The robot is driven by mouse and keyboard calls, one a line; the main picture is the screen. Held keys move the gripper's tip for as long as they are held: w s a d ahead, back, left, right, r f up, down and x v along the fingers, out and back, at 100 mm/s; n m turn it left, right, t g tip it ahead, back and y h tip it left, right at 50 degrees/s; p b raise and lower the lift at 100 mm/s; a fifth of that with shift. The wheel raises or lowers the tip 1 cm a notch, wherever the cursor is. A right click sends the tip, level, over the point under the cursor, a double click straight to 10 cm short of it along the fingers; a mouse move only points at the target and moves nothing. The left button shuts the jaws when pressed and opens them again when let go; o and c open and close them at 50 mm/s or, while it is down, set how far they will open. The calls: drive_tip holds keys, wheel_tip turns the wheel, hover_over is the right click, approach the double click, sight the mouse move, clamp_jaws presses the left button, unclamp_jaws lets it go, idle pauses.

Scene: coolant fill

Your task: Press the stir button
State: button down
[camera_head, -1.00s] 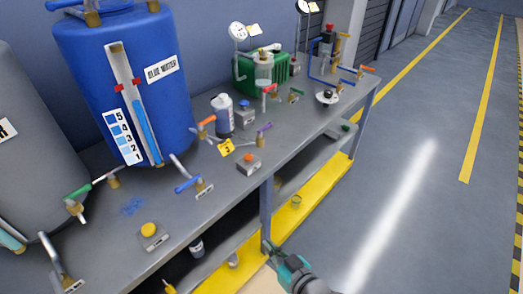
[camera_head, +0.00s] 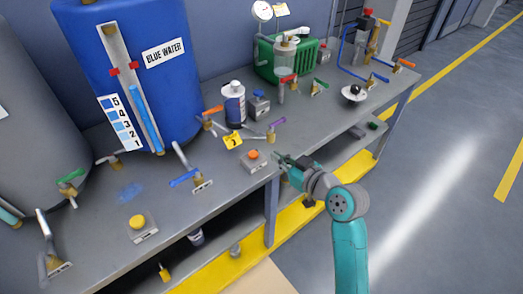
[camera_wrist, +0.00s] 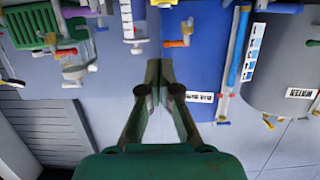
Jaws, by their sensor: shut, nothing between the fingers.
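Several button boxes stand on the grey bench (camera_head: 215,207); their labels are too small to read, so I cannot tell which is the stir button. A box with an orange button (camera_head: 253,154) sits near the front edge. A yellow button (camera_head: 137,222) is at the front left. A blue-topped button box (camera_head: 258,95) stands behind, beside a white-capped bottle (camera_head: 233,104). My gripper (camera_head: 281,160) is shut and empty, just right of the orange button and apparently apart from it. In the wrist view the closed fingertips (camera_wrist: 160,66) point toward the bench items.
A big blue water tank (camera_head: 160,90) and a grey tank (camera_head: 30,130) stand at the back left. Valves with coloured levers, such as a purple one (camera_head: 275,124) and a blue one (camera_head: 183,177), surround the buttons. A yellow tag (camera_head: 232,140) stands nearby. Floor at right is clear.

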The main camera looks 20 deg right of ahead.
drive_tip(key=shift+w, duration=0.1)
hover_over(253, 155)
drive_tip(key=s+d, duration=0.1)
drive_tip(key=s, duration=0.1)
wheel_tip(253, 155, down, 2)
drive_tip(key=shift+f, duration=0.1)
drive_tip(key=f, duration=0.3)
drive_tip(key=shift+w, duration=0.2)
drive_tip(key=shift+f, duration=0.6)
